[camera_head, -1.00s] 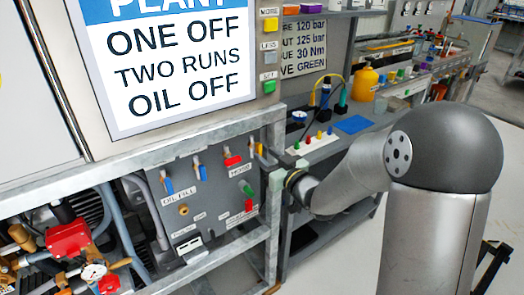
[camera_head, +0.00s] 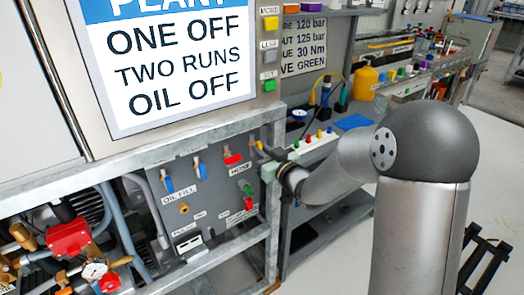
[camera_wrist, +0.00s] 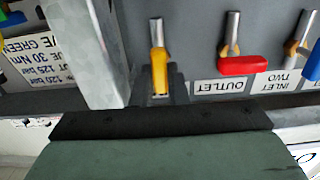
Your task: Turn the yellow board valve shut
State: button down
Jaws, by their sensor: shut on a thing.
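The yellow board valve (camera_wrist: 158,58) is in the upper middle of the wrist view, its lever in line with its metal pipe stub. In the head view the yellow valve (camera_head: 259,146) shows small at the right edge of the grey board (camera_head: 215,205). My gripper (camera_wrist: 161,88) is shut on the free end of the yellow lever, with dark fingers on both sides of it. In the head view my gripper (camera_head: 268,165) is at the board's right side. The fingertips are small and partly hidden there.
A red valve lever (camera_wrist: 243,66) lies crosswise beside the yellow one, above the OUTLET label (camera_wrist: 196,86). A blue valve lever (camera_wrist: 313,62) is farther along. A metal frame post (camera_wrist: 92,50) stands close on the other side. A bench (camera_head: 335,135) with small parts stands behind my arm.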

jog(key=shift+m, duration=0.3)
jog(key=shift+w+d+f+m+p, duration=0.15)
jog(key=shift+m+p, duration=1.6)
jog(key=shift+m, duration=2.55)
jog(key=shift+s+d+f+m+p, duration=0.1)
jog(key=shift+m+p, duration=1.6)
jog(key=shift+m, duration=2.6)
jog(key=c, duration=1.4)
grip_release()
jog(key=shift+c, duration=0.2)
jog(key=p+v, duration=0.7)
jog(key=v, duration=1)
